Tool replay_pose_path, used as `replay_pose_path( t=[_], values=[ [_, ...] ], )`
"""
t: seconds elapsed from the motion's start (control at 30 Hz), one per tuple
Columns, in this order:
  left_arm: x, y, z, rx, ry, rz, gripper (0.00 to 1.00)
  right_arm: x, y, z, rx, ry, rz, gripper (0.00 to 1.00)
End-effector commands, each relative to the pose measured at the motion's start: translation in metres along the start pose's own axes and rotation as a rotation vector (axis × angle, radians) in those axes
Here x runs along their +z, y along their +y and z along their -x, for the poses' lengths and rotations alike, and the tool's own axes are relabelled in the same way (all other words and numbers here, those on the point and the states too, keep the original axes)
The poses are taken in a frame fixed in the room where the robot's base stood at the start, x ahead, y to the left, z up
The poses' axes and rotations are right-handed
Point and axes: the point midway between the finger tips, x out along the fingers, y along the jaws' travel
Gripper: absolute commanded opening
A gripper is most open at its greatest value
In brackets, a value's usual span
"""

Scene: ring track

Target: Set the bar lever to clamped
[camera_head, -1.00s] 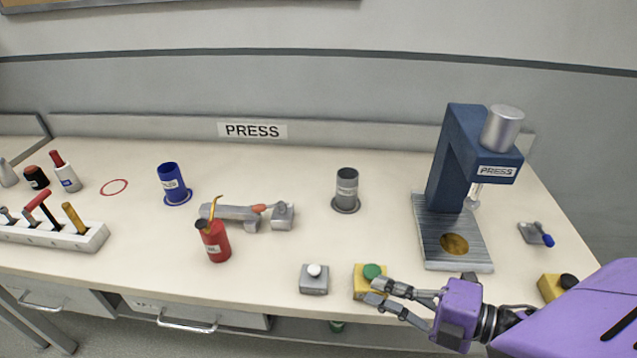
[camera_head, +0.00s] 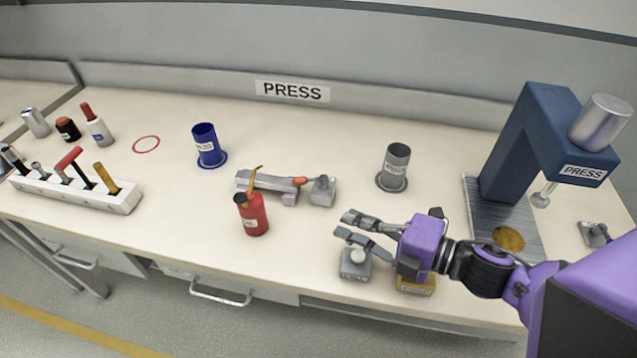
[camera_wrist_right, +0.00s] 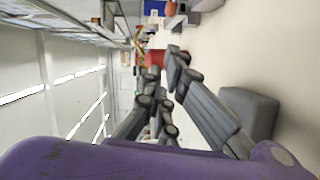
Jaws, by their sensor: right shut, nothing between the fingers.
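A grey bar fixture (camera_head: 265,182) lies on the bench, left of the picture's middle. A short lever with an orange tip (camera_head: 300,181) reaches from the small grey block (camera_head: 322,191) at its right end toward the bar. I cannot tell whether the tip touches the bar. My right gripper (camera_head: 345,224) is shut and empty, to the right of and nearer than the fixture, above the grey box with a white button (camera_head: 355,262). Its fingers also show in the right wrist view (camera_wrist_right: 165,85). My left gripper is not in view.
A red oil can (camera_head: 252,214) stands just in front of the bar. A blue cup (camera_head: 208,146) and a grey cup (camera_head: 394,168) stand behind. The blue press (camera_head: 530,140) is at right. A yellow box (camera_head: 416,287) is partly hidden under my gripper. A tool rack (camera_head: 75,190) is at left.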

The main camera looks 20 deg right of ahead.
Motion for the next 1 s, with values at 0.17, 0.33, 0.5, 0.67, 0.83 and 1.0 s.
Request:
replay_pose_path(
  t=[0.17, 0.33, 0.5, 0.67, 0.83, 1.0],
  values=[
    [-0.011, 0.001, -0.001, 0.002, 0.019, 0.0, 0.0, 0.0, 0.002, -0.037, 0.003, 0.001, 0.001, 0.0],
    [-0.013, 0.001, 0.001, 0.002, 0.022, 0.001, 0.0, 0.0, 0.002, -0.072, 0.003, 0.0, 0.0, 0.0],
    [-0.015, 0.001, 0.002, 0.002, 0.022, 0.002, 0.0, 0.0, 0.001, -0.106, 0.002, 0.0, 0.0, 0.0],
    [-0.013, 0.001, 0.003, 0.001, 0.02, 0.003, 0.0, 0.017, 0.0, -0.123, -0.001, -0.003, 0.001, 0.0],
    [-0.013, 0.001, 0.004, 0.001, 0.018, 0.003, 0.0, 0.026, -0.001, -0.132, -0.001, -0.001, -0.002, 0.0],
    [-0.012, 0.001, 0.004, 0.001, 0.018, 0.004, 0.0, 0.028, -0.001, -0.134, -0.002, -0.001, -0.002, 0.0]
  ],
)
